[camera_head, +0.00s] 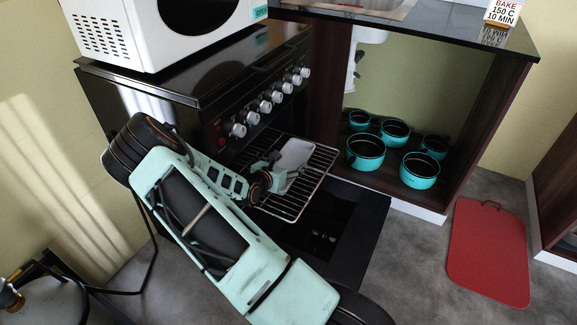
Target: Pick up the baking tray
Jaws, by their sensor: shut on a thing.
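The baking tray (297,153) is a small pale grey tray at the pulled-out wire rack of the open oven. My gripper (284,174) is at its near left edge, shut on it. My own wrist and gripper hide part of the tray's near side. I cannot tell whether the tray rests on the rack or is slightly above it.
The wire rack (318,165) sticks out above the lowered black oven door (372,215). Stove knobs (265,106) line the front above. A white microwave (170,30) stands on top. Teal pots (366,152) fill the open cabinet at right. A red board (490,250) lies on the floor.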

